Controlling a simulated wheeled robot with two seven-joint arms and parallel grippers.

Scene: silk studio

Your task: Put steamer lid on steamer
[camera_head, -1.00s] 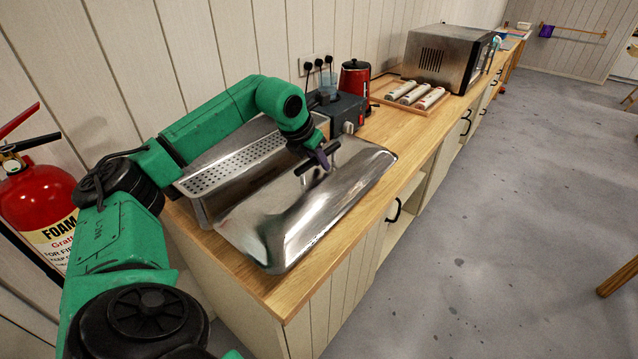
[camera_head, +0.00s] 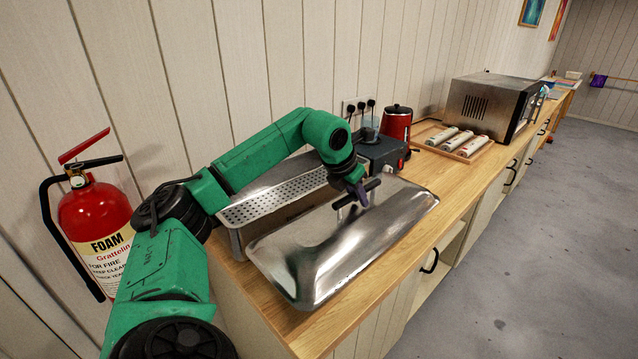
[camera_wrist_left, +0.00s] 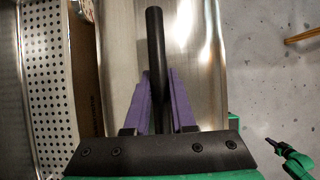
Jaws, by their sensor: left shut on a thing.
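The steamer lid (camera_head: 330,250) is a shiny domed metal cover with a black bar handle (camera_head: 357,192) on top. My left gripper (camera_head: 357,197), with purple fingers, is shut on this handle. In the left wrist view the handle (camera_wrist_left: 154,40) runs between the left gripper's fingers (camera_wrist_left: 160,100). The steamer (camera_head: 262,203) is a metal box with a perforated top, against the wall. The lid is in front of it and hides part of its front side. I cannot tell whether the lid touches the counter. My right gripper (camera_wrist_left: 270,140) shows small at the right of the wrist view.
A grey appliance (camera_head: 380,150) and a red kettle (camera_head: 397,123) stand behind the lid's far end. A wooden tray with rolls (camera_head: 460,140) and a microwave (camera_head: 490,105) are further along the wooden counter (camera_head: 425,235). A fire extinguisher (camera_head: 95,225) hangs at left.

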